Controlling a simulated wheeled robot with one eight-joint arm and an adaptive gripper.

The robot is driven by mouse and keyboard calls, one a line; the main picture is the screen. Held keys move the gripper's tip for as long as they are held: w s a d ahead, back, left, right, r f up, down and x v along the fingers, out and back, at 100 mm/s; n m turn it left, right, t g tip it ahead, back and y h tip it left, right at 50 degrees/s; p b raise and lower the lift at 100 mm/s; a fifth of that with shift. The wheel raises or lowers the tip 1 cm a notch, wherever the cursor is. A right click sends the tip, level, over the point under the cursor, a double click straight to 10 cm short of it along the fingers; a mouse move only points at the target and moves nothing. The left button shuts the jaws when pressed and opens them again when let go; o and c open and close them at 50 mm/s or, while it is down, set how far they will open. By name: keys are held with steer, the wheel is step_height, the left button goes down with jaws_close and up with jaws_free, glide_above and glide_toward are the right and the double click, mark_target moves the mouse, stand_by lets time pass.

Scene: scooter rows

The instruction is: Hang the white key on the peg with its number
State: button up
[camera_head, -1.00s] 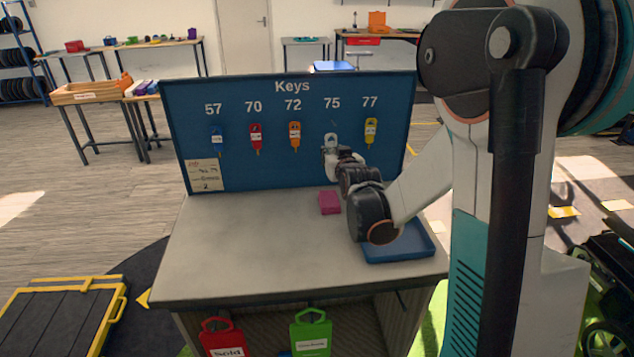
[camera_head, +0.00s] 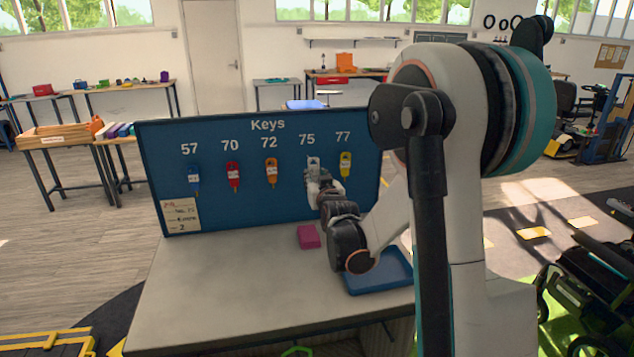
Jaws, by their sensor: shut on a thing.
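The blue key board (camera_head: 215,215) stands upright at the back of the grey bench, with the numbers 57, 70, 72, 75 and 77 along its top. The white key (camera_head: 313,162) is at the board under the number 75. My gripper (camera_head: 314,178) is just below it, shut on the white key. I cannot tell whether the key's hole is around the peg, as the peg is hidden. A blue key (camera_head: 194,180) hangs under 57, a red key (camera_head: 233,176) under 70, an orange key (camera_head: 271,172) under 72 and a yellow key (camera_head: 345,165) under 77.
A pink block (camera_head: 308,237) and a blue tray (camera_head: 385,280) lie on the bench (camera_head: 220,290), near my arm. A paper note (camera_head: 182,216) is on the board's lower left. The left part of the bench top is clear.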

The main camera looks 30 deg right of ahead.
steer(key=shift+x, duration=2.8)
steer(key=shift+c, duration=0.2)
steer(key=shift+w+d+f+b, duration=0.2)
steer(key=shift+w+f+b, duration=0.25)
steer(key=shift+w+f, duration=0.1)
steer(key=o, duration=0.9)
steer(key=v, duration=1.2)
steer(key=shift+a+r, duration=0.15)
